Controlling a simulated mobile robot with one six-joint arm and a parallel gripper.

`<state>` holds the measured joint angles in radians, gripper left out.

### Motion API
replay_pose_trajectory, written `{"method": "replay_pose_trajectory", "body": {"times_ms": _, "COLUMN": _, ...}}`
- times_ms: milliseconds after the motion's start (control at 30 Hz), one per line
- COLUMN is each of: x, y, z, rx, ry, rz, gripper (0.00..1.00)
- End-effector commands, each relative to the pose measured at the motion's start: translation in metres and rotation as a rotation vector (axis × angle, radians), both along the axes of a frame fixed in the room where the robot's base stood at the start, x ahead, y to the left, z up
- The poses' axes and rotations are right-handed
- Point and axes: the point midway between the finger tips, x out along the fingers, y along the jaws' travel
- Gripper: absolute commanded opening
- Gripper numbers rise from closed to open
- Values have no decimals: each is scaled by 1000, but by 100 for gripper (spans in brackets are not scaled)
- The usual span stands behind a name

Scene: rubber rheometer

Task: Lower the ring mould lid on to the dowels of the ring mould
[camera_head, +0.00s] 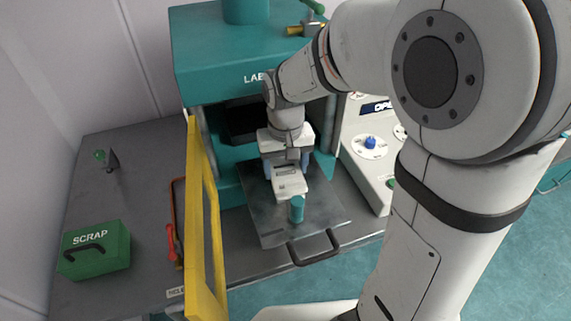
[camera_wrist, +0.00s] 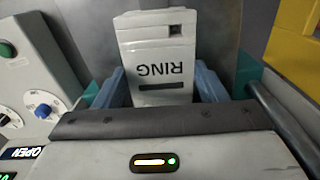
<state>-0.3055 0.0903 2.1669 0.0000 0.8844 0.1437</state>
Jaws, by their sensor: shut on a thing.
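The ring mould lid (camera_head: 290,184) is a white block; in the wrist view it (camera_wrist: 155,48) carries the word RING, upside down, with a dark slot and a small dark square. My gripper (camera_head: 287,167) points down over the press's plate and is shut on the lid. Its blue fingers (camera_wrist: 155,88) lie along both sides of the lid. A teal upright piece (camera_head: 296,209) shows just below the lid's near end; I cannot tell whether it belongs to the lid or the mould. The ring mould and its dowels are not clearly visible, and the gap beneath the lid cannot be judged.
A grey metal plate (camera_head: 325,212) with a black handle (camera_head: 314,248) juts from the teal press (camera_head: 215,58). The yellow guard (camera_head: 196,220) stands at the left. A control panel (camera_head: 372,150) is at the right. A green SCRAP box (camera_head: 95,258) sits on the bench.

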Motion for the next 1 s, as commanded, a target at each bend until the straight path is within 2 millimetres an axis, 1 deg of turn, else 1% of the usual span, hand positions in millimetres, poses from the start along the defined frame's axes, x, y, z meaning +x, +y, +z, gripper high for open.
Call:
{"method": "replay_pose_trajectory", "body": {"times_ms": 67, "x": 0, "y": 0, "z": -1, "rx": 0, "ry": -1, "rz": 0, "gripper": 33}}
{"method": "replay_pose_trajectory", "body": {"times_ms": 100, "x": 0, "y": 0, "z": -1, "rx": 0, "ry": -1, "rz": 0, "gripper": 66}}
{"method": "replay_pose_trajectory", "body": {"times_ms": 400, "x": 0, "y": 0, "z": -1, "rx": 0, "ry": 0, "rz": -2, "gripper": 90}}
{"method": "replay_pose_trajectory", "body": {"times_ms": 600, "x": 0, "y": 0, "z": -1, "rx": 0, "ry": 1, "rz": -2, "gripper": 90}}
{"method": "replay_pose_trajectory", "body": {"times_ms": 700, "x": 0, "y": 0, "z": 3, "rx": 0, "ry": -1, "rz": -2, "gripper": 90}}
{"method": "replay_pose_trajectory", "body": {"times_ms": 767, "x": 1, "y": 0, "z": 9, "rx": 2, "ry": -4, "rz": -2, "gripper": 90}}
{"method": "replay_pose_trajectory", "body": {"times_ms": 1000, "x": 1, "y": 0, "z": 50, "rx": 2, "ry": -5, "rz": -2, "gripper": 90}}
